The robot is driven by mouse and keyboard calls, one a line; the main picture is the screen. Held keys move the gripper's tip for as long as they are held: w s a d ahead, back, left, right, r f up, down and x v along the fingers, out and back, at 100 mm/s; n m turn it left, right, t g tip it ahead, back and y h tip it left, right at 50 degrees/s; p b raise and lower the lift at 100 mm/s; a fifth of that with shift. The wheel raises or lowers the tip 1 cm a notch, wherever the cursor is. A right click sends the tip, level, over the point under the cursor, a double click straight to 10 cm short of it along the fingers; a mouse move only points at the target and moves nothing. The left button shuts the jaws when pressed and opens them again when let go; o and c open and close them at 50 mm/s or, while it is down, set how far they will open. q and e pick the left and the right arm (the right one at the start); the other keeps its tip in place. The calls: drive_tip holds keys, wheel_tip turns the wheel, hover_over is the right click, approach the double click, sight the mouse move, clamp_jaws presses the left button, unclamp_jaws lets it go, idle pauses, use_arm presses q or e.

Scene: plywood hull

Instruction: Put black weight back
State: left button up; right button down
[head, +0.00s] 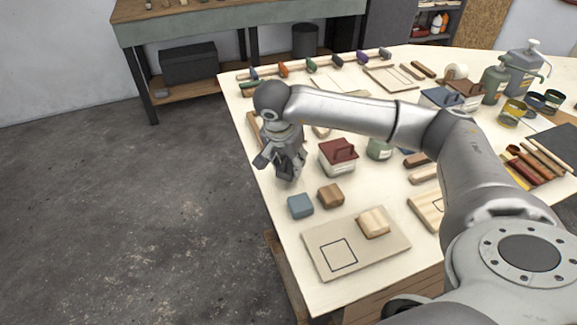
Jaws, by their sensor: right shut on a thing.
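My right gripper (286,172) points down near the table's left edge, left of a red-topped container and above a blue-grey block. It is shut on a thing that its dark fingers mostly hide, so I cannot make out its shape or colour. I cannot clearly pick out a black weight elsewhere on the table. A pale board (370,258) lies at the front, with an empty square outline on its left half and a light wooden block (374,222) on its right. My left gripper is not in view.
A blue-grey block (300,206) and a brown block (330,196) sit close below the gripper. Clamps (312,65) line the back edge. Bare floor lies left of the table.

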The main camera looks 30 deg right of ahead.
wheel_tip(320, 180, down, 2)
drive_tip(key=shift+f+p, duration=0.1)
drive_tip(key=shift+p, duration=0.3)
drive_tip(key=shift+f, duration=0.15)
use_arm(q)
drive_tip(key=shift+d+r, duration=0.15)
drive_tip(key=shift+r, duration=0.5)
use_arm(e)
drive_tip(key=shift+f+b, duration=0.2)
drive_tip(key=shift+b, duration=0.1)
drive_tip(key=c, duration=0.9)
unclamp_jaws()
drive_tip(key=shift+s, duration=0.1)
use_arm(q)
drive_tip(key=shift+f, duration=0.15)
use_arm(e)
drive_tip(key=shift+r, duration=0.1)
